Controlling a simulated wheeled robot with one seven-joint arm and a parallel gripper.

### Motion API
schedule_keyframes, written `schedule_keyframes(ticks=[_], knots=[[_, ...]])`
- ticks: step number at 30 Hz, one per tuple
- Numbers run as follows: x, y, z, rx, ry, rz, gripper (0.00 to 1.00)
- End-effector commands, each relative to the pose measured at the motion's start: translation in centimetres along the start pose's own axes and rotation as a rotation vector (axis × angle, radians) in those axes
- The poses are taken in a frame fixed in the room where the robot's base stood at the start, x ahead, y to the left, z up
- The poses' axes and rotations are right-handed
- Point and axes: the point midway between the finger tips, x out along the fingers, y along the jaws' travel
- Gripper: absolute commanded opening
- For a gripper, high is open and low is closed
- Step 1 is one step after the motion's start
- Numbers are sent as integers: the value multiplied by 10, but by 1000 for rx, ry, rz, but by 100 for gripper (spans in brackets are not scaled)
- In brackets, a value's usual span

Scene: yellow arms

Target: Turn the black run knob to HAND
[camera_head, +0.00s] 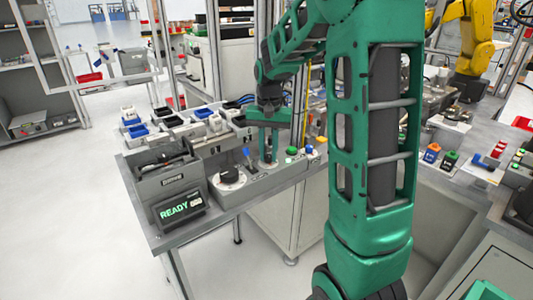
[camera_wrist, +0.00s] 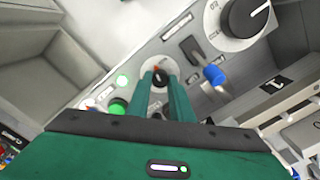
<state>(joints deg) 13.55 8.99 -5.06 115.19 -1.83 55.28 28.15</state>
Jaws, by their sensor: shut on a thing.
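The small black run knob (camera_wrist: 160,78) sits on a round pale plate on the grey control panel. In the wrist view my gripper (camera_wrist: 160,84) has its two green fingers on either side of the knob, shut on it.
A larger black knob on a white dial (camera_head: 229,176) and a blue-tipped lever (camera_wrist: 213,74) are beside it. A lit green button (camera_wrist: 118,106) is on the other side. A display reading READY (camera_head: 180,208) stands at the front. Bins (camera_head: 165,180) line the bench.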

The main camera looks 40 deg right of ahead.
Motion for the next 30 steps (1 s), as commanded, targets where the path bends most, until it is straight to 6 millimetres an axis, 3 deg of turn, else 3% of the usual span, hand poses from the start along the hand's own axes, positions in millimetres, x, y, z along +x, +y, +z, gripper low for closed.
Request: schedule_keyframes(ticks=[30], knots=[[-3,-3,-4,-890,14,0,0]])
